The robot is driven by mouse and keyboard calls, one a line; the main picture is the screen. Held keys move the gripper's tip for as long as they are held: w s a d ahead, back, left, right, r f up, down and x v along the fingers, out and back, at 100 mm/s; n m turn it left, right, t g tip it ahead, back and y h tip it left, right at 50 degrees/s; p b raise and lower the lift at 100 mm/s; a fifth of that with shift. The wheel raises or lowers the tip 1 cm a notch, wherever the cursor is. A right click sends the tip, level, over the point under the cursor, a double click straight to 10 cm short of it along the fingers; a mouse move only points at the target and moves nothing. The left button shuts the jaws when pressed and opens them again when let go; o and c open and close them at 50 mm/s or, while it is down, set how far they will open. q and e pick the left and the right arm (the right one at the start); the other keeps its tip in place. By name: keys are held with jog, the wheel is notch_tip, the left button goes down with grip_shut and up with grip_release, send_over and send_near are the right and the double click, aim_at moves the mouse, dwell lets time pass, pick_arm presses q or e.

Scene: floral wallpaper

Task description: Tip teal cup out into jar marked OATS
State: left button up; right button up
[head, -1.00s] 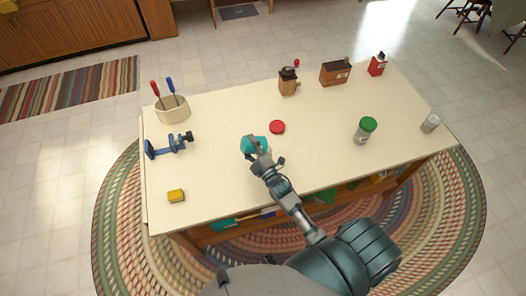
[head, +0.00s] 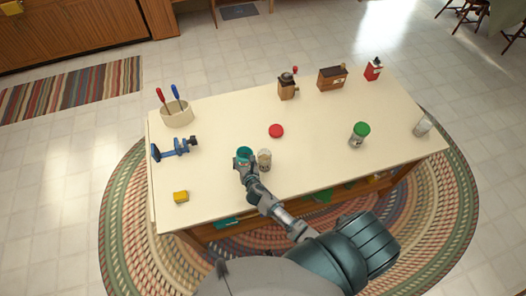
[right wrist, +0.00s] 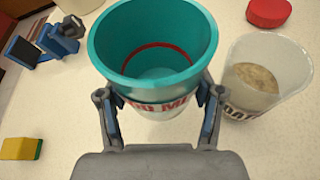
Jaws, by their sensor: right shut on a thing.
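The teal cup (head: 243,154) is held by my right gripper (head: 241,164), which is shut on it from the near side. In the right wrist view the cup (right wrist: 157,45) is about upright, mouth up. Its inside shows a teal floor and a red ring, with no contents seen. The clear jar (head: 264,160) stands open just right of the cup. In the right wrist view the jar (right wrist: 267,78) holds pale tan grainy stuff; its label is partly cut off. Whether the cup touches the table cannot be told. My left gripper is not in view.
A red lid (head: 276,131) lies behind the jar. A green-lidded jar (head: 360,135) and another clear jar (head: 422,127) stand right. A blue clamp (head: 177,148), yellow block (head: 181,197) and tool crock (head: 177,114) are left. A wooden grinder (head: 288,88) stands at the back.

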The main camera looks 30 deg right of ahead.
aim_at(242, 161)
jog(key=shift+w+a+f+n+h, duration=0.15)
jog(key=shift+a+f+n+h, duration=0.25)
jog(key=shift+n, duration=0.3)
jog(key=shift+r, duration=0.1)
jog(key=shift+r, duration=0.1)
notch_tip(242, 161, up, 5)
jog(key=p, duration=0.5)
